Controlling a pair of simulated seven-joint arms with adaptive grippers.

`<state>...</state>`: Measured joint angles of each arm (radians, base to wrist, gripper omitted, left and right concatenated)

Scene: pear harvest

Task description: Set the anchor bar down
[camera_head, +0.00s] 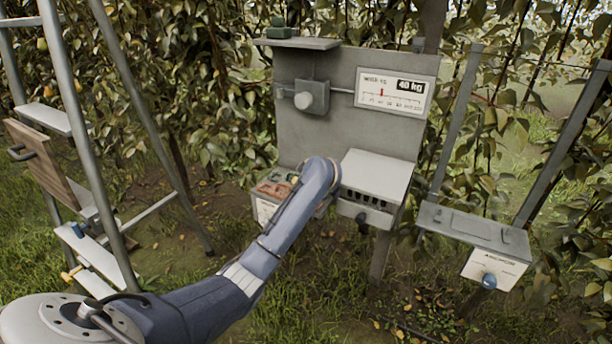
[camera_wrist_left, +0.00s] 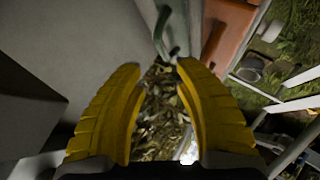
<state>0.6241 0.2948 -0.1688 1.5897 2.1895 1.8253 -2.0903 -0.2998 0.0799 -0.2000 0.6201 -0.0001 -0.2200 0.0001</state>
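The anchor shelf (camera_head: 470,226), a grey ledge with an "ANCHOR" label and a blue knob (camera_head: 489,281), stands at the right of the head view. I cannot pick out the anchor bar with certainty. My left arm reaches to the front of the grey weighing panel (camera_head: 345,130); its wrist hides the gripper there. In the left wrist view, the yellow fingers of my left gripper (camera_wrist_left: 160,67) are apart, with a gap between the tips. A dark green curved piece (camera_wrist_left: 162,30) shows just beyond the tips; nothing is clearly clasped. My right gripper is not in view.
A pale box (camera_head: 378,173) with slots is right of my wrist. A reddish tray (camera_head: 272,189) is left of it; a reddish surface (camera_wrist_left: 230,35) also shows in the left wrist view. A ladder (camera_head: 85,130) stands at left. Open air separates the panel and anchor shelf.

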